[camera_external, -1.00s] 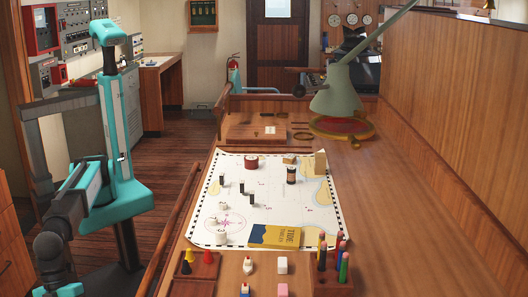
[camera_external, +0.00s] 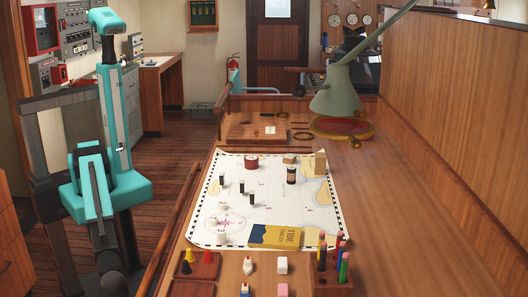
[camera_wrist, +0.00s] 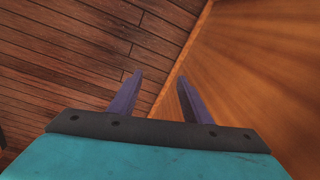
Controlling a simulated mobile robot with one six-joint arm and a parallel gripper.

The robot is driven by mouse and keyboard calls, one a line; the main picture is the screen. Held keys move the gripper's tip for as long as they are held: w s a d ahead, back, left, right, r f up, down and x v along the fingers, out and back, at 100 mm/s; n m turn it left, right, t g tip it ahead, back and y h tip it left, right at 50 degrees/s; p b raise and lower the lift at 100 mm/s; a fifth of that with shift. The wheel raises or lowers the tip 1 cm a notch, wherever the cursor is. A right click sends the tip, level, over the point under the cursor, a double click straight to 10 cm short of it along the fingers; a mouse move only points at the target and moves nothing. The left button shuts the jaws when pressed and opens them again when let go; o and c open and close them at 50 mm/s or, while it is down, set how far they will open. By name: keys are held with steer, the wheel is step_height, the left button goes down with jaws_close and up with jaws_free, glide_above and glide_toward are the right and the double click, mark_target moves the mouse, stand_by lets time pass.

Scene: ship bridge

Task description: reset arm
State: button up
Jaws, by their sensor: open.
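My gripper (camera_wrist: 160,80) is open and empty in the wrist view. Its two dark fingers stand apart, with wooden floor planks and a smooth wooden panel beyond them. In the external view my teal and dark grey arm is at the left, beside the chart table (camera_external: 400,215). It is folded and hangs down left of the table's wooden rail. The fingers cannot be made out in the external view. Nothing touches the gripper in the wrist view.
A chart (camera_external: 270,205) lies on the table with several small pieces and a yellow tide book (camera_external: 274,236). A green lamp (camera_external: 340,90) stands behind it. A pen holder (camera_external: 332,280) and a tray with coloured cones (camera_external: 208,258) are at the front. Floor behind is clear.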

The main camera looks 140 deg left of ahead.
steer(key=s+a+f+n+g+p, duration=0.1)
steer(key=s+a+f+g+p, duration=0.1)
steer(key=s+a+f, duration=0.35)
steer(key=s+a+f+n+g+p, duration=0.1)
steer(key=s+a+f+n, duration=0.15)
steer(key=s+a, duration=0.5)
steer(key=s+a+f+n+g+p, duration=0.1)
steer(key=s+a+f+g+p, duration=0.1)
steer(key=s, duration=0.8)
steer(key=s+a+f+n+g+p, duration=0.1)
steer(key=s+a+p, duration=0.1)
steer(key=s, duration=0.9)
steer(key=shift+a+f+g, duration=0.35)
steer(key=shift+a+g, duration=0.05)
steer(key=shift+n, duration=0.25)
